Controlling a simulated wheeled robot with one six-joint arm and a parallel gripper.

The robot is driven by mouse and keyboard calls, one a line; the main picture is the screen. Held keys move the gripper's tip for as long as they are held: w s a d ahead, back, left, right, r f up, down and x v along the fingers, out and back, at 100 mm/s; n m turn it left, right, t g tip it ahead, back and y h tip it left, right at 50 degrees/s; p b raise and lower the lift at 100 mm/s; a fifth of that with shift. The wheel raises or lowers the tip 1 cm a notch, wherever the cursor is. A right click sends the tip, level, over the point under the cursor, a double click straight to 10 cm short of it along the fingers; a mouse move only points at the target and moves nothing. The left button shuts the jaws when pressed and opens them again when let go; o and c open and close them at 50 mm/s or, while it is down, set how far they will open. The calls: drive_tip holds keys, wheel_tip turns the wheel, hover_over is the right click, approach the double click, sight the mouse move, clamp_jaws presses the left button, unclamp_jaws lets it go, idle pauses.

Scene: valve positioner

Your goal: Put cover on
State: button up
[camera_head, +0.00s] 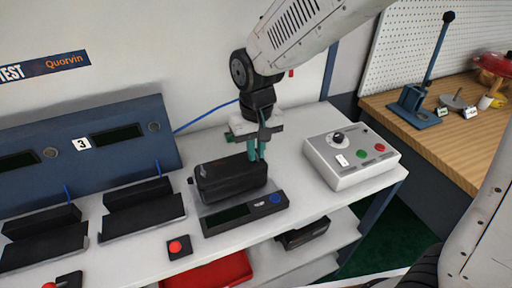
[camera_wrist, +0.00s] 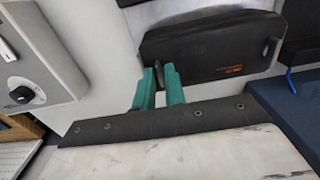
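A black box-shaped body (camera_head: 225,184) with a rounded lid-like top sits on the white bench behind a display unit (camera_head: 243,214). In the wrist view the black body (camera_wrist: 205,48) carries small orange lettering. I cannot tell whether its top is a separate cover. My gripper (camera_head: 256,158) points down at the right end of the body. Its teal fingers (camera_wrist: 159,76) stand close together, with a small grey piece showing in the narrow gap. Whether they grip that piece or only flank it is unclear. The fingertips are partly hidden by the body in the head view.
A grey control box (camera_head: 350,160) with a knob and buttons stands to the right. A red button (camera_head: 176,247) is at the front edge. Black cradles (camera_head: 137,210) stand at left before a blue panel (camera_head: 90,150). A lower shelf holds a red tray (camera_head: 215,272) and a dark object (camera_head: 303,234).

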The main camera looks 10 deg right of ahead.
drive_tip(key=shift+o, duration=0.9)
drive_tip(key=shift+r, duration=0.1)
wheel_tip(320, 180, up, 12)
drive_tip(key=s+d+m+t, duration=0.1)
drive_tip(key=s+d+m, duration=0.2)
drive_tip(key=s+d, duration=1.6)
drive_tip(key=shift+s+d+r, duration=0.25)
drive_tip(key=shift+d+r, duration=0.05)
drive_tip(key=shift+d, duration=0.6)
idle(0.3)
